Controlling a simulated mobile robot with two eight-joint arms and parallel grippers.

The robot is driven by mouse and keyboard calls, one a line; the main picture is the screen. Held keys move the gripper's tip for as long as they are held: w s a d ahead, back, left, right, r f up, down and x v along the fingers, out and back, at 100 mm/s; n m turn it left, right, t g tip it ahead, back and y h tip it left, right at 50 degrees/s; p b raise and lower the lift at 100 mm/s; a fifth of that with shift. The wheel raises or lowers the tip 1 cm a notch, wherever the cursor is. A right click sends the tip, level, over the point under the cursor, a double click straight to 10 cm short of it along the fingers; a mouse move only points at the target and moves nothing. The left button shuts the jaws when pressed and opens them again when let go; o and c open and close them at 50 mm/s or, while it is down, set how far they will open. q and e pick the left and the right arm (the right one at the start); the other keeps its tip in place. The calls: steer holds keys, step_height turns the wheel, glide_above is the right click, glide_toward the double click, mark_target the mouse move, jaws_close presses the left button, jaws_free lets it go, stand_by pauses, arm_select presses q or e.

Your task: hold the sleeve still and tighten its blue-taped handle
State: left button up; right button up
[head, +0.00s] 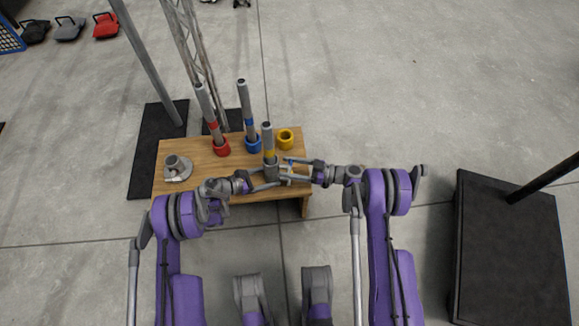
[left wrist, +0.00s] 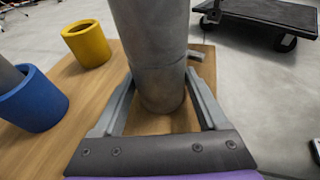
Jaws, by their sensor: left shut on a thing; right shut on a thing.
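The grey sleeve (head: 271,172) stands upright near the front right of the wooden table, with a yellow-banded grey tube (head: 267,140) rising out of it. My left gripper (head: 268,180) reaches it from the left and is shut on it. In the left wrist view the grey cylinder of the sleeve (left wrist: 160,85) stands between the two fingers. A small bit of blue shows on the handle (head: 289,161) at the sleeve's right side. My right gripper (head: 292,170) comes from the right and is shut at this handle; its fingers hide most of it.
The wooden table (head: 200,183) also holds a tube in a red cup (head: 221,148), a tube in a blue cup (head: 252,144), an empty yellow cup (head: 285,138) and a grey flanged base (head: 177,169). A black platform (head: 510,255) lies to the right.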

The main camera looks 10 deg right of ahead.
steer(key=m, duration=1.2)
steer(key=shift+m, duration=0.3)
steer(key=m, duration=0.3)
steer(key=shift+m, duration=0.3)
steer(key=m, duration=0.4)
steer(key=shift+m, duration=0.3)
steer(key=m, duration=0.3)
steer(key=shift+m, duration=0.3)
steer(key=m, duration=0.3)
steer(key=shift+m, duration=2.2)
